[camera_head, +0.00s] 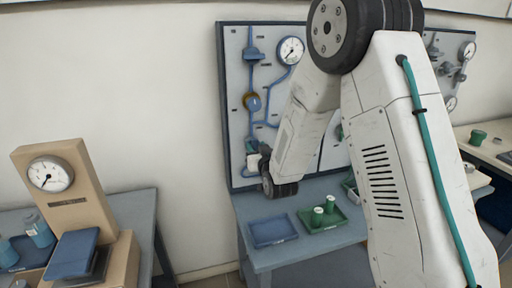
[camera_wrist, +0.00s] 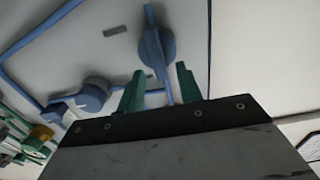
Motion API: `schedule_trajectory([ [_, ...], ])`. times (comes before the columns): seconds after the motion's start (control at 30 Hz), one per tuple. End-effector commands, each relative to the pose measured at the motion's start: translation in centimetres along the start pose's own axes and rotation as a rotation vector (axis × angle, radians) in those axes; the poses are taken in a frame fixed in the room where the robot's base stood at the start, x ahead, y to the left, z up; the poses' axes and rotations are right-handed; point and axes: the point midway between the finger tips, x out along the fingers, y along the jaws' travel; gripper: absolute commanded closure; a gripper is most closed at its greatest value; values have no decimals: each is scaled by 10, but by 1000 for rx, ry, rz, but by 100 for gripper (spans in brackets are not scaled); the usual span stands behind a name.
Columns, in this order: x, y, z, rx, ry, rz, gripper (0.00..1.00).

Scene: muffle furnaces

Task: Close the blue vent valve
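A blue valve (camera_wrist: 155,46) with a flat, narrow lever sits on the pale panel in the wrist view. Its lever points down the picture, between the two green fingers of my gripper (camera_wrist: 160,70). The fingers stand apart, one on each side of the lever, with gaps visible. I cannot tell how deep the lever sits between them. In the head view, my gripper (camera_head: 252,150) is at the lower left of the panel (camera_head: 234,60), where the wrist and gripper mostly hide the valve.
A second blue round fitting (camera_wrist: 92,96) lies left of the fingers, joined to blue pipe. A gauge (camera_head: 291,50) is higher on the panel. Below, a blue tray (camera_head: 272,231) and a green tray (camera_head: 322,224) with green-and-white containers stand on the bench (camera_head: 262,258).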

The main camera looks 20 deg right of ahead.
Motion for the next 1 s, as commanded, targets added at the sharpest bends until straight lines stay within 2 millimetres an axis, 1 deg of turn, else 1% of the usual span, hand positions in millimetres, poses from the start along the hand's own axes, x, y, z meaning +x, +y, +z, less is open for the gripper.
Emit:
schedule_trajectory([
  [0.03,5,0,0,0,0,0,65],
  [0.13,11,0,1,0,-2,0,65],
  [0.4,13,0,0,0,-2,0,65],
  [0.43,13,0,0,0,-2,0,70],
  [0.47,13,0,0,0,-2,0,78],
  [0.5,13,0,0,0,-2,0,90],
  [0.53,13,0,0,0,-2,0,98],
  [0.57,13,0,0,0,-2,0,100],
  [0.83,12,0,0,-12,-1,0,100],
  [1.0,13,-1,0,-63,-1,0,100],
])
